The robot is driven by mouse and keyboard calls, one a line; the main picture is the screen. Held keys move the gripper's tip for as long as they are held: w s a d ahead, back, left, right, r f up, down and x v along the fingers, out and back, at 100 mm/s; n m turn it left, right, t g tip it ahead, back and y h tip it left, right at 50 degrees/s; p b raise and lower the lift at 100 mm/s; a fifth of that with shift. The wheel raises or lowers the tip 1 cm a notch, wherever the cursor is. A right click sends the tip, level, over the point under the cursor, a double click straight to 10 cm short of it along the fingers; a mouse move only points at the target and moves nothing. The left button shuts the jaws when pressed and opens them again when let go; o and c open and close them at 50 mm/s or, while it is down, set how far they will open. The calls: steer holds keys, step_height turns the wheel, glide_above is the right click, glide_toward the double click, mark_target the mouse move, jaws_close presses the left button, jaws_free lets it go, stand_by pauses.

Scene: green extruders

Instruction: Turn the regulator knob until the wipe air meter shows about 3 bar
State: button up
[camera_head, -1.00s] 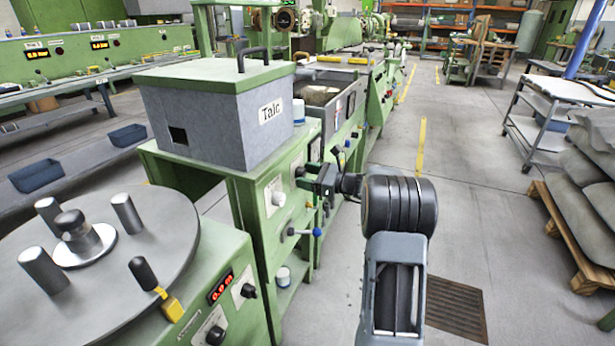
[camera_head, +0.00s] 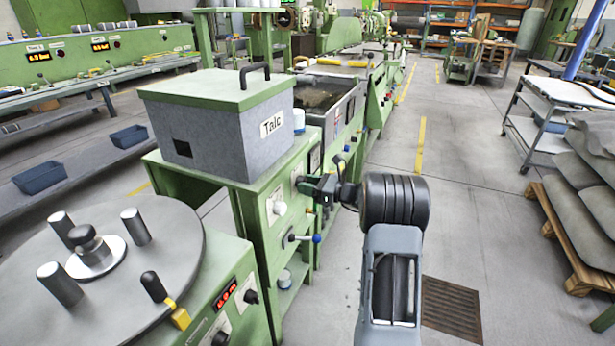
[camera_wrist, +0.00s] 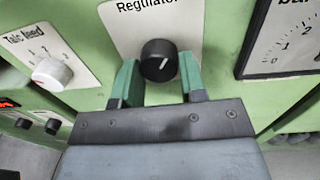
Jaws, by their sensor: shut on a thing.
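The black regulator knob (camera_wrist: 159,62) has a white pointer line, tilted a little right of straight up. It sits on a white plate marked "Regulator" (camera_wrist: 136,22) on the green machine front. My gripper (camera_wrist: 160,80) is shut on the knob, with one green finger at each side of it. In the head view my gripper (camera_head: 312,184) is at the machine's side panel, and the knob is hard to make out there. A meter (camera_wrist: 287,42) marked "bar" is at the right edge of the wrist view. Its low scale numbers show, but it is cut off and I see no needle.
A white talc feed knob (camera_wrist: 52,73) is left of the regulator. A grey Talc box (camera_head: 225,125) stands on the green machine. A turntable (camera_head: 130,255) is at left.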

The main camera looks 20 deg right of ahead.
steer(key=o, duration=0.9)
steer(key=p+v, duration=0.1)
steer(key=v, duration=1.3)
steer(key=shift+a+p, duration=0.1)
steer(key=shift+p, duration=0.25)
